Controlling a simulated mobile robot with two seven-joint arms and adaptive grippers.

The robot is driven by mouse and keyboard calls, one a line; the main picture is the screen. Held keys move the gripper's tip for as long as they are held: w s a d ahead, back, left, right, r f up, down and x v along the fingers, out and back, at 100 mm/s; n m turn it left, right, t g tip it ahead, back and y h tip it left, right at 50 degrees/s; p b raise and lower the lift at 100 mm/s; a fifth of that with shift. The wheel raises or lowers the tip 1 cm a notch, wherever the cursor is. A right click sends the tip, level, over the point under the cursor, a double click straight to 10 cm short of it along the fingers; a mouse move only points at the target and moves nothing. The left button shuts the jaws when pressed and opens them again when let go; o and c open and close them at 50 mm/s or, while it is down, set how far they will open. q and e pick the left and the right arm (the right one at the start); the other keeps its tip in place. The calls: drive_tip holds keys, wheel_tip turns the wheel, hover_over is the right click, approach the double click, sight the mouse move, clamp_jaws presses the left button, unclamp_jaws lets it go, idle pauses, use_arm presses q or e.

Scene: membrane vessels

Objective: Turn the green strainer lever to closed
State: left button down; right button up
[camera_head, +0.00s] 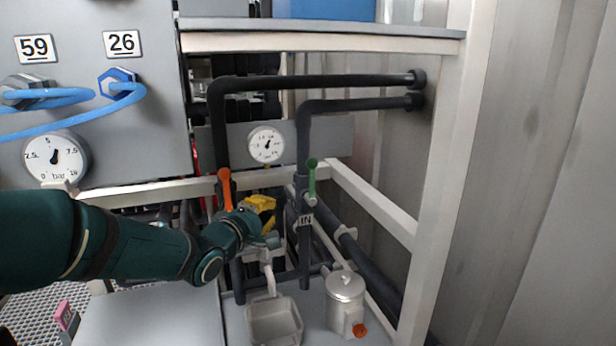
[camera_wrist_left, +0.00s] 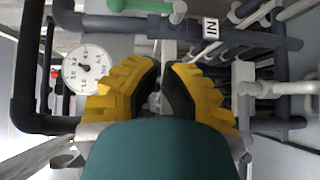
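The green strainer lever (camera_head: 311,178) stands upright on the dark right-hand pipe, above the IN label (camera_head: 305,220). In the left wrist view the green lever (camera_wrist_left: 145,5) lies across the top edge, partly cut off, with the IN label (camera_wrist_left: 211,28) to its right. My left gripper (camera_head: 272,204), with yellow fingers, is left of and below the green lever, apart from it. In the left wrist view its fingers (camera_wrist_left: 160,66) come close together at the tips, with nothing seen between them. My right gripper is not in view.
An orange lever (camera_head: 225,188) stands on the left pipe, close to my left gripper. A gauge (camera_head: 266,145) is behind. A clear bowl (camera_head: 274,322) and a lidded vessel (camera_head: 345,300) are below. A white frame post (camera_head: 440,170) stands at the right.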

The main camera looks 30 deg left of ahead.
use_arm(q)
wheel_tip(320, 180, up, 3)
drive_tip(key=a, duration=0.1)
drive_tip(key=b, duration=0.1)
approach(312, 183)
drive_tip(key=w+a+r, duration=0.1)
drive_tip(key=w+a, duration=0.3)
drive_tip(key=a, duration=0.1)
drive_tip(key=shift+n+t, duration=0.4)
drive_tip(key=shift+w+d+r+b, duration=0.15)
drive_tip(key=shift+w+d, duration=0.2)
drive_tip(key=shift+w, duration=0.25)
drive_tip(key=shift+w+d+f+b, duration=0.1)
drive_tip(key=shift+w+d+b, duration=0.1)
drive_tip(key=shift+w+d, duration=0.3)
drive_tip(key=shift+w+d+r+b, duration=0.15)
drive_tip(key=shift+w+d, duration=0.1)
drive_tip(key=shift+w, duration=0.4)
